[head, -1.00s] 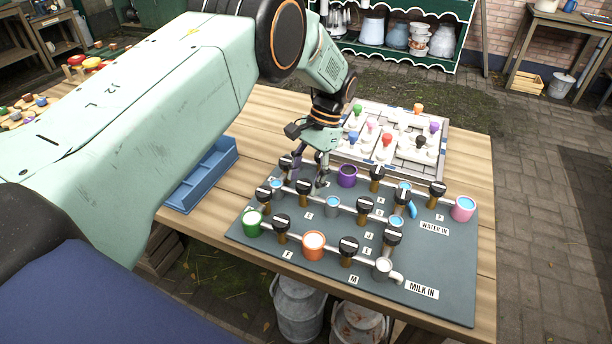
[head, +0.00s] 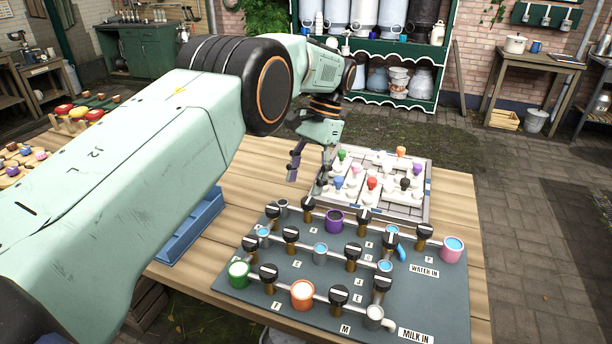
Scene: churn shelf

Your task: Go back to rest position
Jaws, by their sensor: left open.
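My left arm comes in from the left across the head view. My left gripper (head: 309,168) is open and empty, fingers pointing down, raised above the far side of the table between the pipe board and the white puzzle board. The grey pipe board (head: 440,303) carries white pipes with black-topped valves and several coloured cups, among them a purple cup (head: 334,222), an orange cup (head: 302,295), a green cup (head: 238,275) and a pink cup (head: 453,250). My right gripper does not show.
The white board (head: 417,209) with coloured pegs lies behind the pipe board. A blue tray (head: 186,238) sits partly behind my left arm. Coloured pieces (head: 72,115) stand at far left. A green shelf (head: 395,99) with pots stands beyond. The table's right edge is clear.

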